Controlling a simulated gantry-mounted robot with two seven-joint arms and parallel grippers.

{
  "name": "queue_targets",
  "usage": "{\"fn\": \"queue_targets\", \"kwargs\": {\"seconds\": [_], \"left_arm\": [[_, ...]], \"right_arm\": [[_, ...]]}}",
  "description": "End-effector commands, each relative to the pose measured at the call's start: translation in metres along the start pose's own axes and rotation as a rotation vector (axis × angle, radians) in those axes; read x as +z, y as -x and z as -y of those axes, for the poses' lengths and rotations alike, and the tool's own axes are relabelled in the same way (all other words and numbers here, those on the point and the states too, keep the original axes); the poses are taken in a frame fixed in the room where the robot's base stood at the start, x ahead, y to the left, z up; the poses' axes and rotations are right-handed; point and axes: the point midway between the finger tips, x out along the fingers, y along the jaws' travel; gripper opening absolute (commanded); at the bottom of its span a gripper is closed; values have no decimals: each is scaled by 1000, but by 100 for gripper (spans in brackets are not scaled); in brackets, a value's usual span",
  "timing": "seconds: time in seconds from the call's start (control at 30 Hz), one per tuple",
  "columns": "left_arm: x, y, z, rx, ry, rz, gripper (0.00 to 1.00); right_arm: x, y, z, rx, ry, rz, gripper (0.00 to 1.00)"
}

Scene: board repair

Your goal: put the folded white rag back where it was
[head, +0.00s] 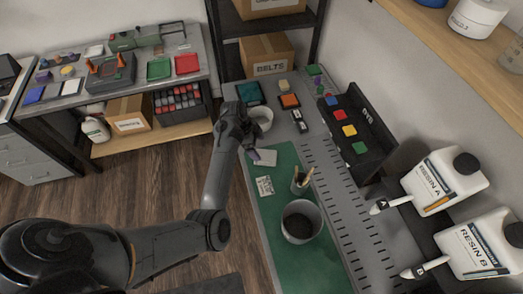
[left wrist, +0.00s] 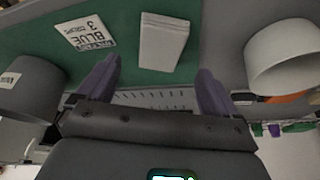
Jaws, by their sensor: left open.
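The folded white rag (head: 265,158) lies flat near the far end of the green mat (head: 281,239). In the left wrist view the rag (left wrist: 163,40) is a pale folded rectangle on the mat, close to the mat's edge. My left gripper (head: 251,152) is over the bench beside the rag in the head view, its far finger mostly hidden. In the left wrist view the gripper (left wrist: 157,70) is open, with its purple fingers apart and the rag showing between and beyond them, apparently not held. My right gripper is not in view.
A white cup (head: 263,117) stands just beyond the rag. A printed card (head: 264,186), a pen holder (head: 301,184) and a grey bucket (head: 300,226) are nearer on the mat. A black rack (head: 372,147) with coloured blocks and resin jugs (head: 445,183) stand right.

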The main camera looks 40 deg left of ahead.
Motion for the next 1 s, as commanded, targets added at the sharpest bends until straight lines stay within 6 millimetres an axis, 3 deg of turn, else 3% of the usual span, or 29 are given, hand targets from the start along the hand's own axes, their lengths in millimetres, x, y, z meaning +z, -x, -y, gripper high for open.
{"fn": "queue_targets", "kwargs": {"seconds": [0.2, 0.37, 0.57, 0.77, 1.0], "left_arm": [[0, 36, 1, -3, 0, -1, 94], [2, 49, 0, -5, 7, 7, 94], [29, 55, -17, -66, 118, 110, 94], [55, 56, -68, -228, 313, 258, 94], [38, 50, -178, -365, 504, 239, 94]], "right_arm": [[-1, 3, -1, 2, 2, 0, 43], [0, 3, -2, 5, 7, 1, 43], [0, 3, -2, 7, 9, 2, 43], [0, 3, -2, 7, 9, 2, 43], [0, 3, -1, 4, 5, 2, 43]]}}
